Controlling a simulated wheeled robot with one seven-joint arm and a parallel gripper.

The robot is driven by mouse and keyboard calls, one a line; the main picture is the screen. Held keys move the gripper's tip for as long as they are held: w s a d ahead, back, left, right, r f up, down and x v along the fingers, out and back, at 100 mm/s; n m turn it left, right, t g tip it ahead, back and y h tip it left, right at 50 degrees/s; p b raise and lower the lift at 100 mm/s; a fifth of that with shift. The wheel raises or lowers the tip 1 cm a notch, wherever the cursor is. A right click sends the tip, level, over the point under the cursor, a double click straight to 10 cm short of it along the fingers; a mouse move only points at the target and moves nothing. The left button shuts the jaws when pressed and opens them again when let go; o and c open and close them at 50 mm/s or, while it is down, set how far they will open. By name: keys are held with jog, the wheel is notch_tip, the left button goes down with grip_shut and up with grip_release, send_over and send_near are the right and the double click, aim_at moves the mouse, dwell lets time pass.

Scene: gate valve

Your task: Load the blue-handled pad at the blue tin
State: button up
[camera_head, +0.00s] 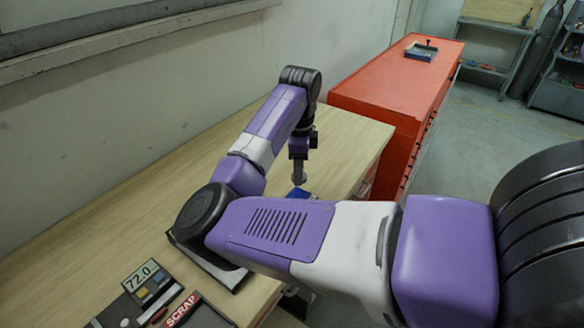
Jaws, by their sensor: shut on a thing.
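My gripper (299,178) points straight down over the far right part of the wooden bench. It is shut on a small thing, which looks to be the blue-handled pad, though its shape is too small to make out. A small blue patch (299,193) shows right under the fingertips, low over or on the bench top. I cannot tell whether this patch is the blue tin or part of the pad. My own forearm hides the bench in front of it.
The wooden bench (120,222) runs along the wall. At its near left are a display reading 72.0 (142,275) and a SCRAP-labelled box (190,312). A red cabinet (385,90) stands beyond the bench, with a dark tray (421,51) on top.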

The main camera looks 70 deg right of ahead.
aim_at(298, 196)
jog(key=shift+f+b, duration=2.35)
jog(key=shift+f, duration=0.45)
jog(key=shift+f, duration=0.6)
jog(key=shift+r, duration=0.15)
jog(key=shift+r+p, duration=2.95)
jog(key=shift+r, duration=0.5)
